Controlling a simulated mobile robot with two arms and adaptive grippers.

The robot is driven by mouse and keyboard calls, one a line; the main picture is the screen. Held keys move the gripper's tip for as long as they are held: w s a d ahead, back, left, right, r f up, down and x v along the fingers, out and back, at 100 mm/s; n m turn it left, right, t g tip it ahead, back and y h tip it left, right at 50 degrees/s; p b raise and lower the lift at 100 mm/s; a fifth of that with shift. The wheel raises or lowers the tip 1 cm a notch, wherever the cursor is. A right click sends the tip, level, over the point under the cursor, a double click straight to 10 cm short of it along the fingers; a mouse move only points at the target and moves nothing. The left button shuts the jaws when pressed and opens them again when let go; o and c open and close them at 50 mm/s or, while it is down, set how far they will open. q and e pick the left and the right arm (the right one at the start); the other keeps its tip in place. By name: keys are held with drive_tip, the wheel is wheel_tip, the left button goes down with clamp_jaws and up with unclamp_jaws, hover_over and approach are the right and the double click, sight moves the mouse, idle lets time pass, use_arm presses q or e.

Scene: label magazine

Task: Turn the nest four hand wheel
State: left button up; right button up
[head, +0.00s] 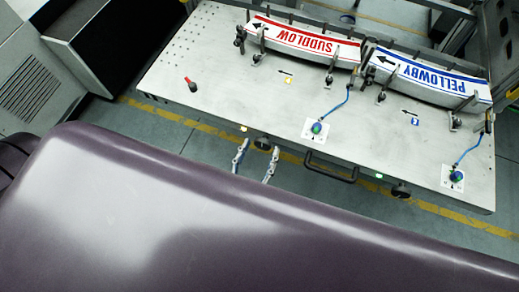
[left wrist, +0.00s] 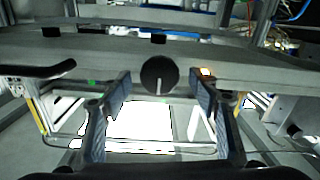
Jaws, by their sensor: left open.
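Two black hand wheels sit on the front edge of the machine table in the head view. One hand wheel (head: 262,143) is near the middle and the other hand wheel (head: 400,190) is further right. I cannot read which nest number each belongs to. My left gripper (head: 255,161) is open and empty just in front of the middle wheel. In the left wrist view this wheel (left wrist: 159,75), black with a pale line, stands ahead and between the open fingers (left wrist: 160,106), apart from them. My right gripper is not in view.
The pale table (head: 220,85) carries a red SUDDLOW label strip (head: 305,42) and a blue PELLOWBY strip (head: 430,78) in clamps. A black bar handle (head: 331,172) juts out between the wheels. My purple body hides the foreground.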

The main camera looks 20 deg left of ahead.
use_arm(q)
drive_tip(key=c, duration=1.2)
drive_tip(key=shift+o, duration=0.2)
drive_tip(key=shift+n, duration=0.3)
drive_tip(key=n, duration=0.3)
drive_tip(key=shift+p, duration=0.35)
drive_tip(key=shift+n, duration=1.6)
drive_tip(key=o, duration=1.2)
drive_tip(key=shift+c, duration=0.2)
